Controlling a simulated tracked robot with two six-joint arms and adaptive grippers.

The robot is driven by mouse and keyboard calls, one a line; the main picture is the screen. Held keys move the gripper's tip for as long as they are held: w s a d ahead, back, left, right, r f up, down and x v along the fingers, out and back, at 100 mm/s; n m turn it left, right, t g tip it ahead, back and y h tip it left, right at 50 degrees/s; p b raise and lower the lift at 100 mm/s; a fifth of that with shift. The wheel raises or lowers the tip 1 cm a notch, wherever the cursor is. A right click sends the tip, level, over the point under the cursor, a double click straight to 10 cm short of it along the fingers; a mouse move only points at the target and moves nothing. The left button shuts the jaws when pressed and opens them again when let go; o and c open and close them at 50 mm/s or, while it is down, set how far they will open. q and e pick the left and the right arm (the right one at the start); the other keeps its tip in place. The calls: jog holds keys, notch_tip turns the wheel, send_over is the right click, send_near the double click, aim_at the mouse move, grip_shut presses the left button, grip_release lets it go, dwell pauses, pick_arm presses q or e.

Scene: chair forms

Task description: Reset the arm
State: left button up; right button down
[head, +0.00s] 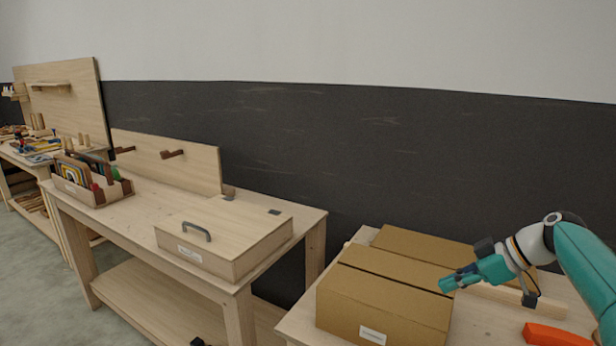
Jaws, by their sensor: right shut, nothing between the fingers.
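My right gripper (446,285) is teal and comes in from the right on a teal and white arm. It is shut and empty. It hangs in front of or over the right part of the cardboard boxes; I cannot tell whether it touches them. My left gripper is not in view.
A front cardboard box (383,309) and another box (423,246) stand on a wooden table (296,324). An orange object (555,335) lies at lower right. A workbench (140,209) holds a wooden case (225,236) and a tool caddy (93,192). A dark wall panel stands behind.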

jog(key=s+a+f+m+g, duration=0.1)
jog(key=s+a+f+g, duration=0.2)
jog(key=f, duration=0.6)
jog(key=s+a+f+g, duration=0.1)
jog(key=s+a+f, duration=0.35)
jog(key=f, duration=0.35)
jog(key=s+a+f+m+g, duration=0.1)
jog(key=s+a+f+g, duration=0.2)
jog(key=f, duration=0.6)
jog(key=s+a+f+m+t+h, duration=0.1)
jog(key=s+a+f+m+h, duration=0.1)
jog(key=s+f+m, duration=0.4)
jog(key=s+a+f+m+t+h, duration=0.1)
jog(key=s+a+f+m, duration=0.3)
jog(key=s+f, duration=0.6)
jog(key=s+m+t, duration=0.1)
jog(key=s+m, duration=0.1)
jog(key=s, duration=0.4)
jog(key=shift+s+h, duration=0.2)
jog(key=shift+h, duration=0.2)
